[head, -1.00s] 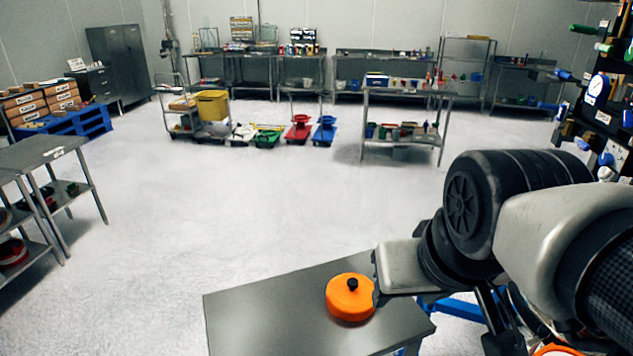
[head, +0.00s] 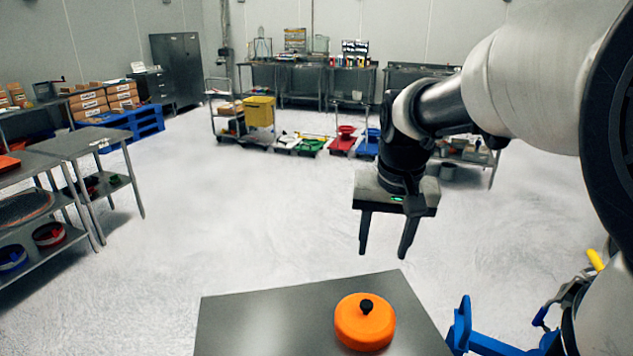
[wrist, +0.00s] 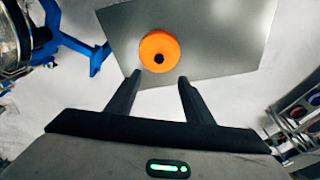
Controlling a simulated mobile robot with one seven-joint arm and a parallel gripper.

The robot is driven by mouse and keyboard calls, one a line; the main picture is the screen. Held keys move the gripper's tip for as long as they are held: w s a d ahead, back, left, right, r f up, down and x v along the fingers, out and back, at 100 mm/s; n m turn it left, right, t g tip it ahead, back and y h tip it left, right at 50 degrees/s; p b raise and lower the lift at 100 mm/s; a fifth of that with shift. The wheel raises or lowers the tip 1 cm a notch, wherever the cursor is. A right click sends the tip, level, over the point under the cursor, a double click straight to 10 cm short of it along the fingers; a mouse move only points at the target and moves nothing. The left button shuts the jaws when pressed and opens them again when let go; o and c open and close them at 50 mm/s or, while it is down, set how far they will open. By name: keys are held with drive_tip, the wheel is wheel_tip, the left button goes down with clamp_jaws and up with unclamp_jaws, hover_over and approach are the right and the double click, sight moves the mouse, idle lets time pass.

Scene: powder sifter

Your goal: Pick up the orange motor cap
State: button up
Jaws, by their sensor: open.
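The orange motor cap (head: 364,323) is a round disc with a black knob on top. It sits on a grey metal table (head: 265,325) at the bottom of the head view. My gripper (head: 384,252) is open and empty, with its fingers pointing down, above and beyond the cap. In the wrist view the cap (wrist: 160,55) lies just past the tips of my open gripper (wrist: 160,75), roughly centred between them. The fingers appear apart from the cap.
A blue frame (head: 490,340) stands to the right of the table. Steel shelf tables (head: 80,143) holding sieves stand at left. A cart with a yellow bin (head: 259,112) and coloured dollies are farther back. The floor between is clear.

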drive_tip(key=b, duration=0.1)
approach(367, 303)
drive_tip(key=f+b, duration=0.1)
drive_tip(key=f, duration=0.1)
drive_tip(key=shift+w+f+g+b, duration=0.3)
drive_tip(key=shift+g+b, duration=0.05)
drive_tip(key=shift+g, duration=0.05)
drive_tip(key=shift+w+f+b, duration=0.1)
drive_tip(key=shift+w+f, duration=0.1)
drive_tip(key=shift+f, duration=0.75)
drive_tip(key=shift+w+f+b, duration=0.15)
drive_tip(key=shift+w+f, duration=0.05)
drive_tip(key=shift+f, duration=0.7)
drive_tip(key=shift+w+f+b, duration=0.1)
drive_tip(key=shift+w+f, duration=0.1)
drive_tip(key=shift+f, duration=0.75)
clamp_jaws()
